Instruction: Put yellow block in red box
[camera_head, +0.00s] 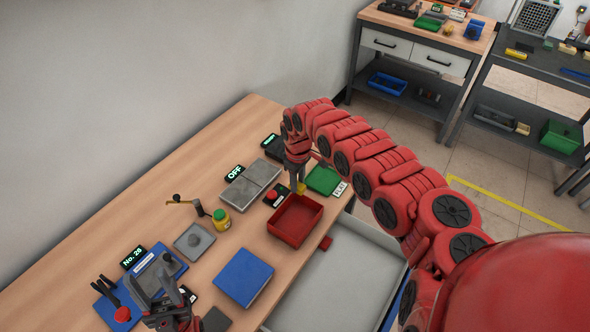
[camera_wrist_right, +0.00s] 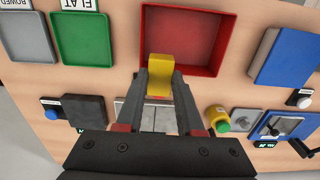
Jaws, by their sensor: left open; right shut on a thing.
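The yellow block (camera_wrist_right: 159,75) is pinched between the fingertips of my right gripper (camera_wrist_right: 160,90) in the right wrist view. In the head view it shows as a small yellow patch (camera_head: 301,188) under my right gripper (camera_head: 297,180). The red box (camera_head: 296,220) is an open tray on the wooden bench, just in front of the block. In the wrist view the block overlaps the near rim of the red box (camera_wrist_right: 205,30), whose visible inside is empty. The block's exact height cannot be told. My left gripper (camera_head: 163,290) is open at the lower left, above the bench.
A grey metal plate (camera_head: 250,184) lies behind.

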